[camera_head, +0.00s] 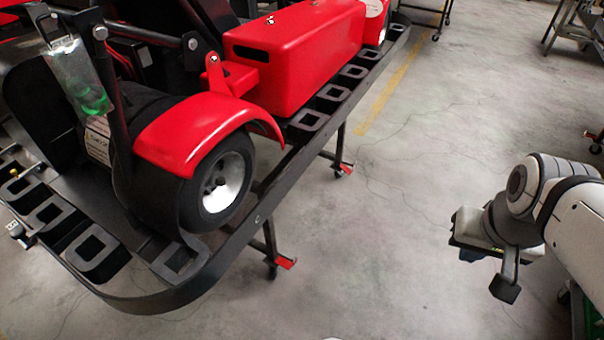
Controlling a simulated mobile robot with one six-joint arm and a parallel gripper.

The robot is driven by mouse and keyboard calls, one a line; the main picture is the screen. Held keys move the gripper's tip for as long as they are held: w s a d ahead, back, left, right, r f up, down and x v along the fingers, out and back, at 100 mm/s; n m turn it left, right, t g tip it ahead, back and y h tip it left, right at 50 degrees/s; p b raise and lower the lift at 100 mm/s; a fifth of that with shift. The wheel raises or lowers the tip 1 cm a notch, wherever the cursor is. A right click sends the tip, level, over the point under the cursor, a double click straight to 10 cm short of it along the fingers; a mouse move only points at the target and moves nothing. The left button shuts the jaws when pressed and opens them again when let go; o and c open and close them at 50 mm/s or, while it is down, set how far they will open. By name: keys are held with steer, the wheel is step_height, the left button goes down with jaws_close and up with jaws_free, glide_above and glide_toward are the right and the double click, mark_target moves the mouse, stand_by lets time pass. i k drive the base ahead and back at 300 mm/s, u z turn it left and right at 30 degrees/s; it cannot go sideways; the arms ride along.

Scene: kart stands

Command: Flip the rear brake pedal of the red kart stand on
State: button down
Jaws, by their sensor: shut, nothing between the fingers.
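The red kart stand has dark legs (270,238) under the kart, ending in casters on the floor. A red brake pedal (287,262) sticks out to the right of the nearer caster (272,271), low above the floor. My gripper (505,288) is at the right, shut and empty, pointing down, well apart from both pedals. Part of it is hidden by my wrist.
The red kart (290,65) with its black bumper (235,245) overhangs the legs. Bare concrete floor (390,240) lies between the stand and my arm. A yellow line (385,97) runs behind. Other stands (575,30) stand at the upper right.

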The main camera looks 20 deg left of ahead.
mark_target(281, 262)
steer(key=u, duration=0.55)
steer(key=i, duration=0.85)
steer(key=u, duration=0.3)
steer(key=k, duration=0.9)
steer(key=u, duration=0.15)
steer(key=i, duration=0.9)
steer(key=z, duration=0.05)
